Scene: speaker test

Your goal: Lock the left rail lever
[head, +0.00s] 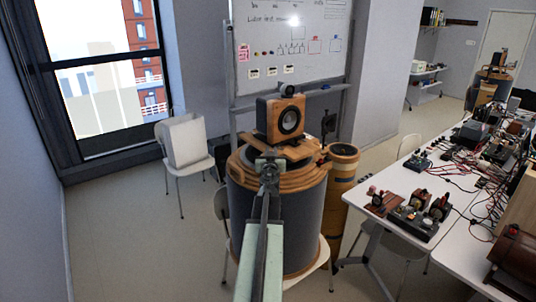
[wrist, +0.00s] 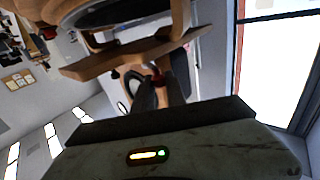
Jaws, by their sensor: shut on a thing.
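A wooden-cased speaker (head: 283,119) with a dark round cone stands on top of a large dark drum (head: 290,215) with wooden rings and rails around its upper rim. My gripper (head: 268,165) is at the near side of the drum top, just below the speaker. In the wrist view my gripper (wrist: 160,85) has its dark fingers shut on a narrow wooden part, seemingly the left rail lever (wrist: 158,72). A wooden bar (wrist: 110,58) crosses just beyond the fingers. The fingers and my arm hide most of the lever, so its exact angle cannot be told.
A smaller wooden-banded drum (head: 340,185) stands right behind the big one. A white table (head: 360,228) with devices and cables is at the right. A white chair (head: 184,150) stands by the window. Floor at the left is clear.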

